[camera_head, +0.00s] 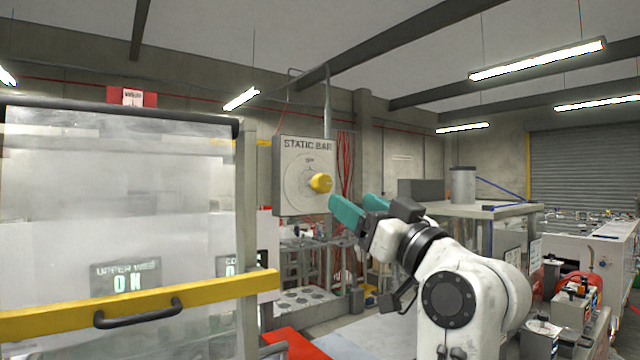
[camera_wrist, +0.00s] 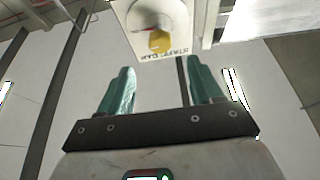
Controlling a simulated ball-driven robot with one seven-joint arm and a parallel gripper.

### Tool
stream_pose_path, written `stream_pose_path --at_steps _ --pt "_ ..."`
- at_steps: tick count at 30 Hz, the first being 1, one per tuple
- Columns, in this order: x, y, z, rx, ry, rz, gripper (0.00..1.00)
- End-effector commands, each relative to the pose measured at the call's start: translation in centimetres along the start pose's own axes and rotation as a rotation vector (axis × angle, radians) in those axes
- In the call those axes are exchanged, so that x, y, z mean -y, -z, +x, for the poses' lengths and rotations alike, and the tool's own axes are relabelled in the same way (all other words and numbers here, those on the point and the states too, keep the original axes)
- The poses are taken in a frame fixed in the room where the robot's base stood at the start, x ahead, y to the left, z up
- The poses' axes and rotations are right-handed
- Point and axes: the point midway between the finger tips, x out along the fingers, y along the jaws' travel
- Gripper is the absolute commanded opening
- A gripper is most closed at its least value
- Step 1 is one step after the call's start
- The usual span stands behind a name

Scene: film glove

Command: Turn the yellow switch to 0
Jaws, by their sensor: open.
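The yellow switch (camera_head: 321,182) is a rotary knob on a pale round dial of a grey box (camera_head: 290,205) labelled STATIC BAR. Which mark the knob points to is too small to tell. In the wrist view the yellow knob (camera_wrist: 159,41) shows beyond the fingertips, at the top centre, with the picture upside down. My gripper (camera_head: 352,208) has teal fingers and is just right of and below the knob in the head view, apart from it. In the wrist view my gripper (camera_wrist: 160,88) has its two fingers wide apart with nothing between them.
A clear panel with a yellow bar (camera_head: 220,290) and a dark handle (camera_head: 140,312) stands at the left, in front of lit displays. Red cables (camera_head: 345,165) hang behind the box. A workbench (camera_head: 480,210) with a metal cylinder (camera_head: 462,184) stands behind my arm.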

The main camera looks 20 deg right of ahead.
Motion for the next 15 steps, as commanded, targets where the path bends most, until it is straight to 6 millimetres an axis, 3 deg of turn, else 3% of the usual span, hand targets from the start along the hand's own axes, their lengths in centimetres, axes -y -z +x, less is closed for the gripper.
stream_pose_path --at_steps 15 --pt "0.1 0.2 8.2 0.003 0.001 0.003 0.65"
